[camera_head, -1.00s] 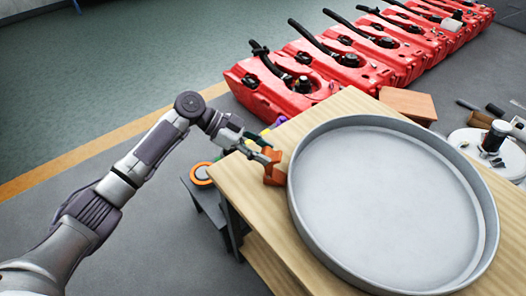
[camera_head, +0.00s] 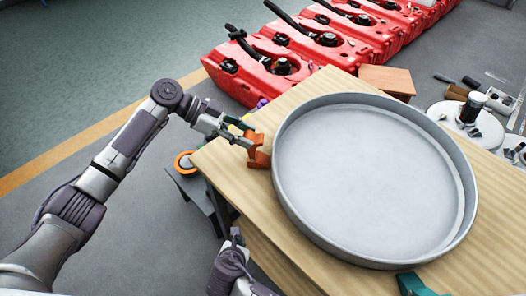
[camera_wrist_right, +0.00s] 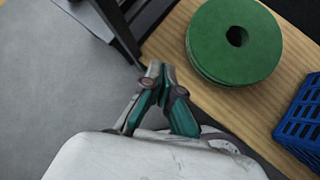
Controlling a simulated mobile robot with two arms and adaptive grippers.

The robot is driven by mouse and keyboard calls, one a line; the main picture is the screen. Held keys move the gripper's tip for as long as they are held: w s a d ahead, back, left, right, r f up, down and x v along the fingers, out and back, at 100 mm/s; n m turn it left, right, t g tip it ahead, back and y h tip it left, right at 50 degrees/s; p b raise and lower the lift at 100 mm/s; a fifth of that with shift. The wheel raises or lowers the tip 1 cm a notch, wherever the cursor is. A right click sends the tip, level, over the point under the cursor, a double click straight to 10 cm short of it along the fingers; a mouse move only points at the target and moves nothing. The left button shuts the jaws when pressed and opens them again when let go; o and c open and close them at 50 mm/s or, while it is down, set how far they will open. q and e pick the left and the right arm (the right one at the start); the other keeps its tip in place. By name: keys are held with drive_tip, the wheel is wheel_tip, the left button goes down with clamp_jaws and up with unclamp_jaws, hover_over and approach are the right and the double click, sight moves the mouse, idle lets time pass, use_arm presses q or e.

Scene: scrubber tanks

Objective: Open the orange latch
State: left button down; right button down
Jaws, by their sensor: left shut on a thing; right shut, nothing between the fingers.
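The orange latch (camera_head: 259,157) stands on the wooden table at the left rim of the big round grey pan (camera_head: 375,180). My left gripper (camera_head: 250,142) reaches in from the left and is shut on the latch's upper part. The fingers partly hide the latch. In the head view, part of my right arm shows at the bottom, left of the table. My right gripper (camera_wrist_right: 158,70) shows in the right wrist view, its fingers shut and empty, near the edge of a wooden surface.
A teal piece (camera_head: 412,285) sits at the pan's lower rim. Red tanks (camera_head: 320,45) line the back. A brown block (camera_head: 387,80) lies behind the pan. In the right wrist view, green discs (camera_wrist_right: 215,55) and a blue crate (camera_wrist_right: 303,125) stand on wood.

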use_arm(q)
drive_tip(key=shift+a, duration=0.1)
use_arm(e)
drive_tip(key=a+r+n+t, duration=0.4)
drive_tip(key=r+n, duration=0.2)
drive_tip(key=r, duration=1)
drive_tip(key=w+d+r+n+t+h, duration=0.25)
drive_tip(key=w+d+r, duration=0.35)
drive_tip(key=d+r, duration=0.3)
drive_tip(key=shift+n+h, duration=0.25)
drive_tip(key=shift+h, duration=0.4)
drive_tip(key=x, duration=0.9)
drive_tip(key=shift+w+a+r, duration=0.15)
drive_tip(key=shift+a+r, duration=0.1)
drive_tip(key=shift+a, duration=0.05)
